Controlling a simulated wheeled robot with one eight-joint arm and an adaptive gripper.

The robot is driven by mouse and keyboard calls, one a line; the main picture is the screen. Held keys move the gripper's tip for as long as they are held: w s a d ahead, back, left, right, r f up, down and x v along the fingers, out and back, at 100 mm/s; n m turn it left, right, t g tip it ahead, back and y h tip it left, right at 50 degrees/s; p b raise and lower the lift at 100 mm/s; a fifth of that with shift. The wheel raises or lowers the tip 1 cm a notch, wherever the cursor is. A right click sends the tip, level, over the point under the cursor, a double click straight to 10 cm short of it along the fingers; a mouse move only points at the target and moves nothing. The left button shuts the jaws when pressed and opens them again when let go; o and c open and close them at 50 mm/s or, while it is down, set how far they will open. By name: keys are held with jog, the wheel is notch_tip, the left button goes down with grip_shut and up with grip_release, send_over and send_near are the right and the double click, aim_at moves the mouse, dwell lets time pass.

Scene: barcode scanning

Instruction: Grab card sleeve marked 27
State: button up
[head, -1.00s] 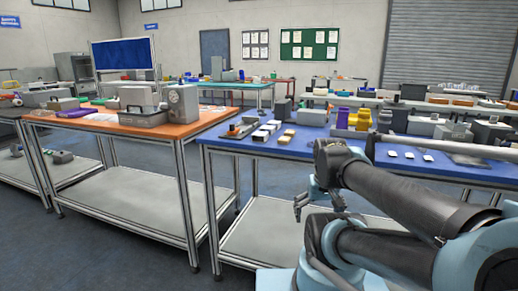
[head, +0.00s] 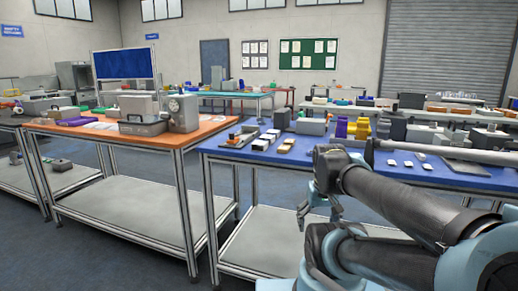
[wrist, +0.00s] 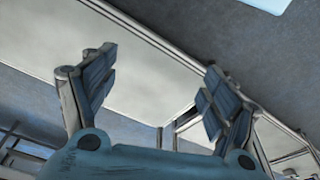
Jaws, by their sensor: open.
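No number 27 can be read in any view. Several small white flat pieces (head: 407,165) lie on the right part of the blue table (head: 225,154); I cannot tell whether one is the card sleeve. My gripper (head: 319,212) hangs in front of the blue table, below its top, pointing down. In the wrist view my gripper (wrist: 157,80) is open, with its two fingers wide apart and nothing between them. Behind the fingers are a pale lower shelf and the floor.
The blue table also carries yellow holders (head: 359,128), a grey box (head: 312,126) and white and tan blocks (head: 287,145). An orange table (head: 60,126) with grey machines stands to the left. A narrow floor gap separates the two tables.

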jog(key=w+a+r+m, duration=0.1)
jog(key=w+a+r, duration=0.2)
jog(key=w+r, duration=0.8)
notch_tip(320, 180, up, 24)
jog(key=m+g, duration=0.2)
jog(key=m, duration=0.1)
send_over(260, 142)
jog(key=f, duration=1.7)
jog(key=shift+s+f, duration=0.25)
jog(key=shift+f, duration=0.05)
jog(key=c, duration=0.9)
